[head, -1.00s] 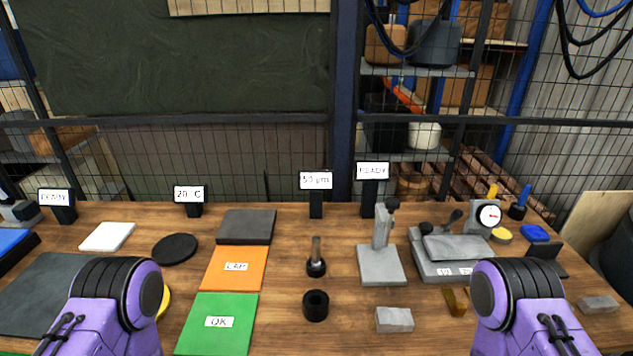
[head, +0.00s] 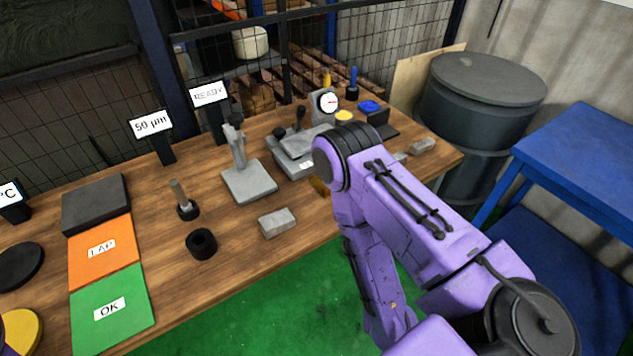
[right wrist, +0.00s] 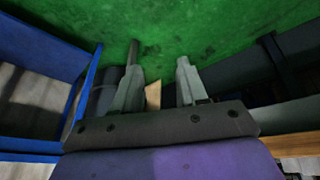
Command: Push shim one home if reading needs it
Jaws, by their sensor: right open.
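A grey fixture (head: 293,165) with small white labels stands at the back right of the bench, its right part hidden by my right arm. A small brass-coloured piece (head: 318,186) shows at its front edge, partly behind the arm; I cannot tell whether it is shim one or how far in it sits. A dial gauge (head: 328,102) stands behind the fixture; its reading is too small to tell. A display (head: 151,124) reads 50 µm. My right gripper (right wrist: 158,75) is open and empty above the green floor, away from the fixture. My left gripper is not in view.
A grey stand (head: 247,180), a grey block (head: 277,222), a black ring (head: 201,243) and a handled plug (head: 183,205) stand on the bench. Orange LAP (head: 100,262) and green OK (head: 125,318) mats lie left. A blue table (head: 590,150) and dark drum (head: 475,110) stand right.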

